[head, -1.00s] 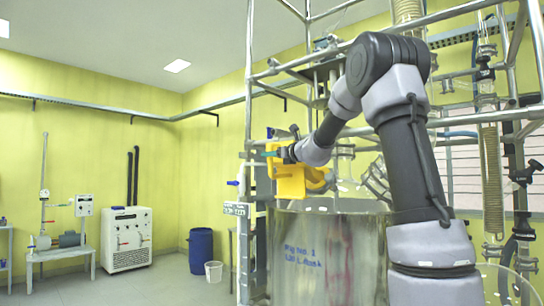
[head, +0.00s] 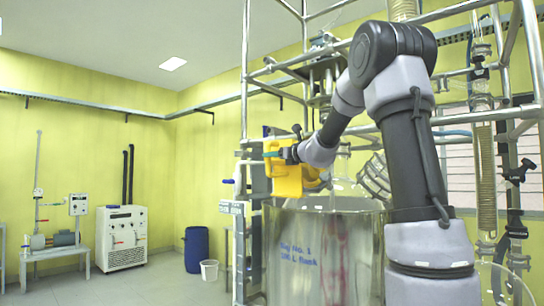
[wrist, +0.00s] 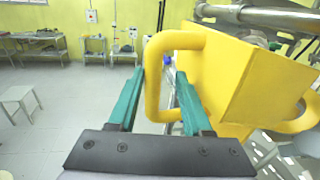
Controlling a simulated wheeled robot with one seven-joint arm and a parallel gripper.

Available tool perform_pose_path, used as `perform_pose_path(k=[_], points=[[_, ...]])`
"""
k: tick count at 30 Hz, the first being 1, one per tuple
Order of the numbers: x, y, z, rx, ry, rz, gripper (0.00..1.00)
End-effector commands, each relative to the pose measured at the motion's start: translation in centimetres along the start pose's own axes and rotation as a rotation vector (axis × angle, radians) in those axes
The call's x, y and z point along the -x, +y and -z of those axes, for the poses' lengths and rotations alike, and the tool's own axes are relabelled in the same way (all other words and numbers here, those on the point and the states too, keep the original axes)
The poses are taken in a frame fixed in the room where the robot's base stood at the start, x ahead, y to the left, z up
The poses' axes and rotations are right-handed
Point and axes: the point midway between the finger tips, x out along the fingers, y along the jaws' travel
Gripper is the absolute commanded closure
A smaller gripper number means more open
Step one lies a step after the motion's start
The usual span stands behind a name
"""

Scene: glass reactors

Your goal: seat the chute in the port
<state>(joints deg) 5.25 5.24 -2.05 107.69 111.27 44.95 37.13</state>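The yellow chute (head: 288,180) is a boxy piece with loop handles, above the rim of the large steel tank in the head view. It also fills the right of the wrist view (wrist: 230,80). My gripper (head: 285,154) is at the chute's upper left side. In the wrist view its two green fingers (wrist: 160,73) stand apart, one on each side of the handle's upright bar. A gap shows between the bar and the right finger, so the gripper looks open. The port cannot be made out; the chute's underside is hidden.
The steel tank (head: 305,255) stands inside a metal pipe frame (head: 247,100) with glassware behind my arm. A blue drum (head: 196,250), a white bucket (head: 209,270) and a white cabinet (head: 122,238) stand along the back left.

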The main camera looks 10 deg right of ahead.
Motion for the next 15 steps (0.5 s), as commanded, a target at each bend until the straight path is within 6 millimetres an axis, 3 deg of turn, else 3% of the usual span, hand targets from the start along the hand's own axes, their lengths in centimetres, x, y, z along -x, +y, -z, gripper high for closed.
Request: perform_pose_path(k=[15], points=[[3.1,-0.1,-0.1,0.000,-0.001,0.002,0.53]])
